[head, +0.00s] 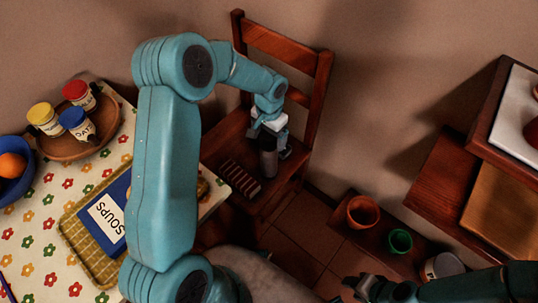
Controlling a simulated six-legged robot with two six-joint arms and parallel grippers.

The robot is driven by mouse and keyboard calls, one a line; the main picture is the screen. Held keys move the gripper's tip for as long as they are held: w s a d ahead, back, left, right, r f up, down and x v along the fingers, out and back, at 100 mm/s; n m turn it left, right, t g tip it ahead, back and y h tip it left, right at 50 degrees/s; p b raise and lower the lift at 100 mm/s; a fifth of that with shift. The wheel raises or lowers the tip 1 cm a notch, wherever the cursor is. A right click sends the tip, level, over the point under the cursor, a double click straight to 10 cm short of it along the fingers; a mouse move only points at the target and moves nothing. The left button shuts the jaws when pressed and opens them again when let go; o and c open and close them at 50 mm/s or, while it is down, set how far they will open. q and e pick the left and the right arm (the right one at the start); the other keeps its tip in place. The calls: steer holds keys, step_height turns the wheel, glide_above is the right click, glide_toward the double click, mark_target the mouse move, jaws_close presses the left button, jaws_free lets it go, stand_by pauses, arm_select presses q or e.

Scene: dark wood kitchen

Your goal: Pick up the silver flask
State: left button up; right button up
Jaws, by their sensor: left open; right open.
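The silver flask (268,163) stands upright on the seat of the wooden chair, a dark grey cylinder in the head view. My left gripper (271,142) points down over it, open, with a finger visible on its right side. The gripper hides the flask's upper part, and I cannot tell whether the fingers touch it. My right gripper (362,288) is open and empty at the bottom right, away from the flask.
A striped dark item (239,180) lies on the chair (218,149) left of the flask. The flowered table (40,235) holds a soups book (107,217), jars and a blue bowl (27,185). A low bench (345,235) holds an orange pot (362,212) and green cup (399,241).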

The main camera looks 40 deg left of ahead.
arm_select(q)
steer(key=shift+f, duration=0.4)
steer(key=shift+r, duration=0.1)
jaws_close()
steer(key=shift+a+r, duration=0.1)
